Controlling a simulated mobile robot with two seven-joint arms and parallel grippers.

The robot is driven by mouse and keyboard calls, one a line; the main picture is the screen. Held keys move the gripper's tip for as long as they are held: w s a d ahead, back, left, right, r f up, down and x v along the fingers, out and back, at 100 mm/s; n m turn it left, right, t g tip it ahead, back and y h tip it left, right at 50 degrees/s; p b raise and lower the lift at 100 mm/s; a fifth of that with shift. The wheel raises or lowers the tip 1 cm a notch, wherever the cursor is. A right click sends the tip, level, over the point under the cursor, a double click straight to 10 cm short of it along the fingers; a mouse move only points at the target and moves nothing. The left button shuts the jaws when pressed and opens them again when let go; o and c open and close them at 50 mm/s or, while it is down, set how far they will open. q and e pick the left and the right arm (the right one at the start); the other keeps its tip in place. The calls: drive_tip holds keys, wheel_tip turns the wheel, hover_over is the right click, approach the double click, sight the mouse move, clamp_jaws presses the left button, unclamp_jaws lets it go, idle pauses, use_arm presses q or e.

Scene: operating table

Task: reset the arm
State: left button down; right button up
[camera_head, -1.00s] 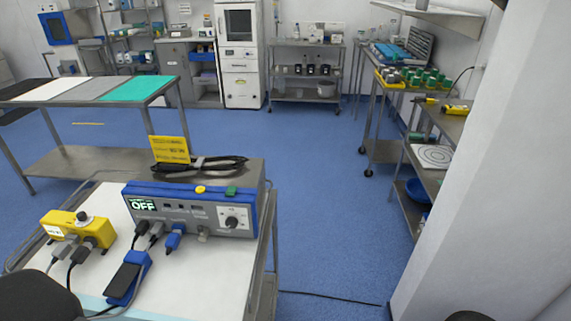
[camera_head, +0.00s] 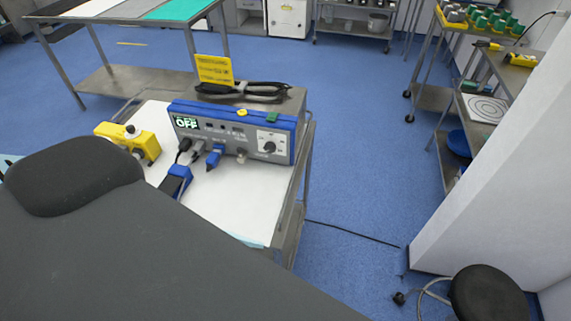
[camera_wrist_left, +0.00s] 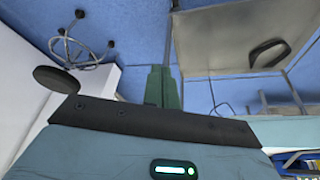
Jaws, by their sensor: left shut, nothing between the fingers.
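My left gripper (camera_wrist_left: 163,86) shows in the left wrist view as two green fingers. They are shut together with nothing between them, pointing out over blue floor. The dark plate and teal housing of my left wrist fill the lower part of that view. No part of either arm shows in the head view, and my right gripper is in neither view.
A dark grey padded table (camera_head: 150,255) with a headrest (camera_head: 75,175) fills the lower left. Beyond it, a cart holds a blue-edged device (camera_head: 230,132) reading OFF and a yellow box (camera_head: 128,140). A black stool (camera_head: 488,293) stands lower right. Blue floor (camera_head: 350,170) is open between cart and wall.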

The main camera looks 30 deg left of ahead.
use_arm(q)
drive_tip(key=shift+w+d+f+t+h+p, duration=0.15)
drive_tip(key=shift+w+d+f+t, duration=0.1)
drive_tip(key=shift+w+f+t, duration=0.4)
drive_tip(key=shift+w+d+f+t+h+p, duration=0.15)
drive_tip(key=shift+f+t, duration=0.25)
drive_tip(key=shift+t, duration=0.55)
drive_tip(key=shift+w+d+f+t+h, duration=0.2)
drive_tip(key=shift+w+d+f+t, duration=0.1)
drive_tip(key=shift+w+f+t, duration=0.4)
drive_tip(key=shift+s+r, duration=0.15)
drive_tip(key=shift+s, duration=0.05)
